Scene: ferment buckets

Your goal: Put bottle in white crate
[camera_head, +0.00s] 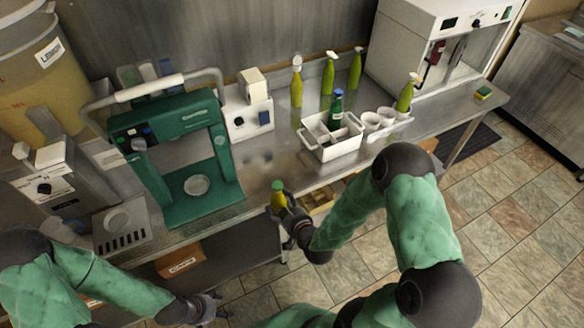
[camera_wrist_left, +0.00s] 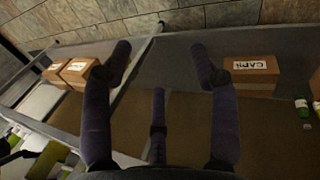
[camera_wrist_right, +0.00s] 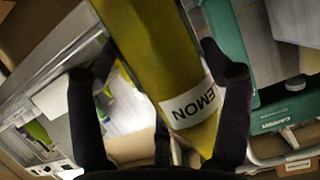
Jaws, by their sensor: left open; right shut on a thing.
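A yellow bottle (camera_head: 277,198) with a green cap is held by my right gripper (camera_head: 284,208) at the table's front edge, in front of the green machine. In the right wrist view the fingers are on both sides of the bottle (camera_wrist_right: 160,65), which has a LEMON label. The white crate (camera_head: 335,151) stands on the table to the right, apart from the held bottle. It has compartments, and a dark green bottle (camera_head: 337,110) stands in it. My left gripper (camera_head: 216,306) is open and empty, low in front of the table; the left wrist view shows its spread fingers.
The green capping machine (camera_head: 170,137) stands left of the held bottle. A white cabinet (camera_head: 415,45) is at the back right. Cardboard boxes (camera_wrist_left: 251,73) sit below.

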